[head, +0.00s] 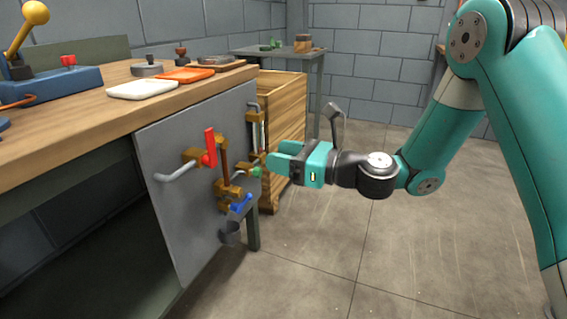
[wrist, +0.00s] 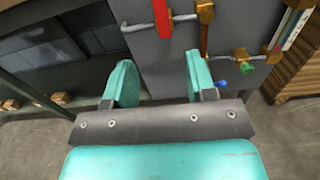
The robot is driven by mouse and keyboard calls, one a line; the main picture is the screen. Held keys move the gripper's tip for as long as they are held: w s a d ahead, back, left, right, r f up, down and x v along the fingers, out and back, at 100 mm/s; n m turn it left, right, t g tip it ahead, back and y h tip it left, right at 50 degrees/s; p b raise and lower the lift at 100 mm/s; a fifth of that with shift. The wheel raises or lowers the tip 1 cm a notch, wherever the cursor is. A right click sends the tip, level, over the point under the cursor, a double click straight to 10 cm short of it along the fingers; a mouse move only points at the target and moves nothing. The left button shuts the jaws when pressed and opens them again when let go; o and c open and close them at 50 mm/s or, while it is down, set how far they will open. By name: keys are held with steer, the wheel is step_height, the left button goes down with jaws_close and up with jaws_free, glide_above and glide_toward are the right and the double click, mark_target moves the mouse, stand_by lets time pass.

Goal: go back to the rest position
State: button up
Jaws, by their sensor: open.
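My gripper (head: 279,163) is in front of the grey panel (head: 168,215) under the workbench, near its right side. In the wrist view my gripper (wrist: 160,82) has its two teal fingers wide apart with nothing between them. The panel carries a red handle (head: 210,147) standing upright, brass fittings, a small green knob (head: 256,171) close to the fingertips, and a blue handle (head: 241,203) lower down. In the head view I cannot tell whether a finger touches the green knob; in the wrist view the blue part (wrist: 220,84) lies beside the right finger.
The wooden workbench (head: 60,135) at left holds a white tray (head: 142,89), an orange tray (head: 186,75) and a blue device with a yellow lever. A wooden crate (head: 284,110) stands behind the panel. A grey table (head: 280,52) is farther back. The floor (head: 400,250) at right is clear.

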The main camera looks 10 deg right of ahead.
steer(key=s+a+r+n+g+h, duration=0.15)
steer(key=s+n+g, duration=0.25)
steer(key=s+n, duration=0.5)
steer(key=s+a+r+n+g+h, duration=0.1)
steer(key=s+a+n+g+h, duration=0.2)
steer(key=s+n, duration=0.5)
steer(key=s+d+n+g+h, duration=0.3)
steer(key=s+d+n+h, duration=0.4)
steer(key=s+d+n, duration=0.6)
steer(key=w+a+r+n+p, duration=0.1)
steer(key=r+p, duration=1.4)
steer(key=p, duration=0.1)
steer(key=w+a+r+p, duration=0.1)
steer(key=a+r+p, duration=0.1)
steer(key=r+p, duration=1.4)
steer(key=shift+n+y, duration=0.35)
steer(key=shift+n, duration=0.05)
